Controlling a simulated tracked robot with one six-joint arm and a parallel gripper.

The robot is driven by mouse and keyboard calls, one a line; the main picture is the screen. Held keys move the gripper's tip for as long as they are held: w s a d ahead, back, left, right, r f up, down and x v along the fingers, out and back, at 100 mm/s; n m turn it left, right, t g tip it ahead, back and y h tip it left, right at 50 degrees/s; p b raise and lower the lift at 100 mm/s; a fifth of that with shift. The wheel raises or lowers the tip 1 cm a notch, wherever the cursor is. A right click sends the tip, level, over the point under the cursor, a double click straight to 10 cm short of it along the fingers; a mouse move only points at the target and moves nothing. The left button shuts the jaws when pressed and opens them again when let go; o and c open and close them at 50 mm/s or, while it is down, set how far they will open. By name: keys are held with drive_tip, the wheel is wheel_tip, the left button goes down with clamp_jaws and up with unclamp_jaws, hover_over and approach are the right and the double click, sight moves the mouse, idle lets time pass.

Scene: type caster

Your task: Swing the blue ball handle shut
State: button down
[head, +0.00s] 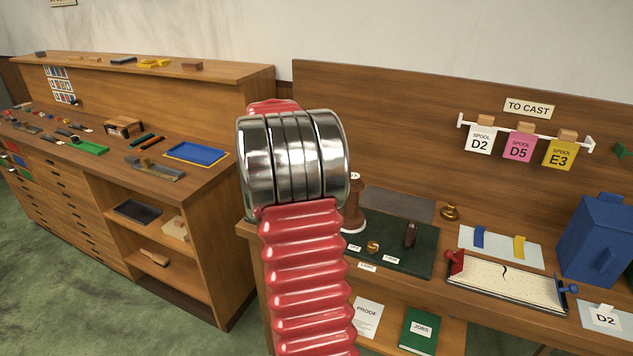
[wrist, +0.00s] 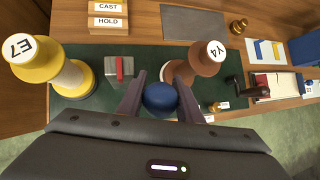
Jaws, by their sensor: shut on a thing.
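The blue ball handle (wrist: 160,99) is in the middle of the wrist view, between the fingers of my gripper (wrist: 160,90). The fingers are shut on the ball, one at each side. What the ball is fixed to is hidden below and behind it by my gripper. The ball is over the near part of the dark green mat (wrist: 140,53). In the head view my own arm hides the ball and my gripper.
In the wrist view a yellow spool marked E7 (wrist: 72,80) stands left and a brown spool marked Y4 (wrist: 205,58) right. A grey block with a red strip (wrist: 118,71) lies between. A dark crank (wrist: 257,91) is further right. A blue box (head: 596,240) stands at the bench's right.

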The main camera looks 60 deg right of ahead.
drive_tip(key=c, duration=1.6)
unclamp_jaws()
drive_tip(key=shift+f, duration=0.25)
drive_tip(key=o, duration=0.3)
drive_tip(key=shift+r, duration=0.15)
drive_tip(key=shift+w+r, duration=0.1)
drive_tip(key=shift+r, duration=0.1)
drive_tip(key=shift+w+a+r, duration=0.1)
drive_tip(key=shift+a+r, duration=0.3)
drive_tip(key=shift+r, duration=0.05)
drive_tip(key=shift+v, duration=3.1)
drive_tip(key=shift+a+f, duration=0.1)
drive_tip(key=shift+a, duration=0.05)
